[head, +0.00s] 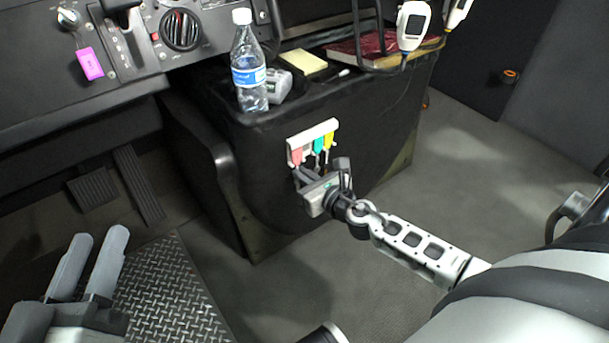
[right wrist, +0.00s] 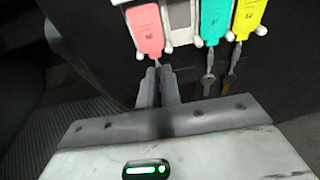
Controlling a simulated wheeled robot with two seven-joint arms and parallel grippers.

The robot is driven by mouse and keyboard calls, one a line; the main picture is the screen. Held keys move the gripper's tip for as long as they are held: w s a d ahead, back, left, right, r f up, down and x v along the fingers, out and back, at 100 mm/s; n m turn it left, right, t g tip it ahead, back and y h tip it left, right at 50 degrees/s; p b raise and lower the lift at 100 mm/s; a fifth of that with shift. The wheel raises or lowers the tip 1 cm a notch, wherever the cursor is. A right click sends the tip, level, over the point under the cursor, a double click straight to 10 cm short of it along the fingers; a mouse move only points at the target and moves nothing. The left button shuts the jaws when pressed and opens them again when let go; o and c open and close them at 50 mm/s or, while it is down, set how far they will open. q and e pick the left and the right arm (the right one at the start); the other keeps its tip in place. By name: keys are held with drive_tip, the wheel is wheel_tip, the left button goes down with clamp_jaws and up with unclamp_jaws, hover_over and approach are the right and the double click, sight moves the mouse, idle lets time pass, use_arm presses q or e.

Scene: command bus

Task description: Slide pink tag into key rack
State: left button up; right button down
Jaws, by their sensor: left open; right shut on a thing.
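The white key rack (head: 312,133) is on the side of the black console; part of it shows in the right wrist view (right wrist: 181,20). The salmon-pink tag (head: 296,156) is upright at the rack's left end, left of the teal and yellow tags; it is large in the right wrist view (right wrist: 145,30). Whether it is seated in its slot I cannot tell. My right gripper (head: 300,172) is just below it, its fingers (right wrist: 157,72) shut on the tag's key, which they mostly hide. My left gripper (head: 99,237) is open and empty, far from the rack.
A teal tag (right wrist: 214,20) and a yellow tag (right wrist: 249,17) hang with keys close to my right fingers. A magenta tag (head: 89,64) hangs from the dashboard. A water bottle (head: 248,65) and a yellow notepad (head: 302,64) are on the console top. Floor beside the console is clear.

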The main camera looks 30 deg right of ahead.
drive_tip(key=shift+w, duration=0.2)
drive_tip(key=shift+f, duration=0.1)
idle(0.4)
drive_tip(key=c, duration=1.5)
unclamp_jaws()
drive_tip(key=shift+f+v, duration=0.15)
drive_tip(key=shift+v, duration=0.55)
drive_tip(key=shift+f+v, duration=0.15)
drive_tip(key=shift+v, duration=0.55)
drive_tip(key=shift+s, duration=0.2)
